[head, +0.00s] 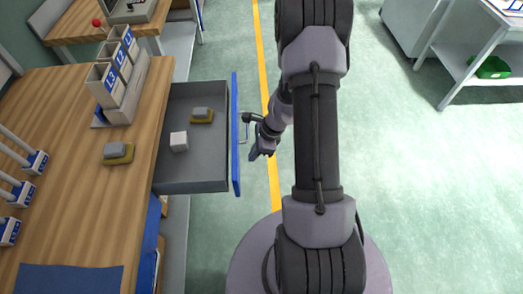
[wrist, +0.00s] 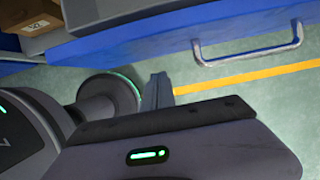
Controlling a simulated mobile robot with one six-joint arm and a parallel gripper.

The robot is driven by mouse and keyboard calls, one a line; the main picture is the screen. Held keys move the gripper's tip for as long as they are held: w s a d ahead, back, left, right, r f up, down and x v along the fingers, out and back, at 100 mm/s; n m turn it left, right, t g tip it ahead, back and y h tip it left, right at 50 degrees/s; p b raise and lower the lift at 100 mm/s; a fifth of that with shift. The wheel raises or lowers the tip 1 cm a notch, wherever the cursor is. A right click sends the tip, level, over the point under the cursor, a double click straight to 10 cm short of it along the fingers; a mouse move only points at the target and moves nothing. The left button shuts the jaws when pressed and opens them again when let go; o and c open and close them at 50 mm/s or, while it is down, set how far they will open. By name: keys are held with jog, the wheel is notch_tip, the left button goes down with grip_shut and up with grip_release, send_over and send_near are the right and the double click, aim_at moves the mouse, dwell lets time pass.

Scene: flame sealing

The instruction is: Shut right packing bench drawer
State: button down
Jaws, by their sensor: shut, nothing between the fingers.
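The packing bench drawer (head: 193,186) stands pulled out from the bench's right side in the head view. Its grey tray faces up and its blue front (head: 235,165) is on the right. A grey bar handle (head: 244,132) is on that front; it also shows in the wrist view (wrist: 252,60). My gripper (head: 256,155) is just right of the blue front, close to the handle. In the wrist view its fingers (wrist: 157,88) are shut and empty, left of and below the handle, with a gap to the blue front (wrist: 140,40).
A white cube (head: 179,141) and a grey-and-yellow item (head: 202,116) lie in the drawer. The wooden bench top (head: 75,190) holds labelled bins (head: 104,84) and racks. Green floor (head: 400,160) with a yellow line is clear on the right.

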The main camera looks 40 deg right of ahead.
jog(key=shift+w+a+r, duration=0.1)
jog(key=shift+w+a, duration=0.3)
jog(key=shift+a, duration=0.2)
jog(key=shift+w+a+r, duration=0.1)
jog(key=shift+w+a, duration=0.3)
jog(key=shift+a, duration=0.2)
jog(key=w+a+p, duration=0.1)
jog(key=w+a, duration=0.3)
jog(key=a, duration=0.3)
jog(key=w+a+p, duration=0.2)
jog(key=w+a, duration=0.3)
jog(key=a, duration=0.2)
jog(key=w+a+p, duration=0.1)
jog(key=w+a, duration=0.4)
jog(key=a, duration=0.2)
jog(key=shift+w+a, duration=0.2)
jog(key=shift+w+a+p, duration=0.4)
jog(key=shift+a+p, duration=0.05)
jog(key=shift+a, duration=0.05)
jog(key=shift+a+r, duration=0.1)
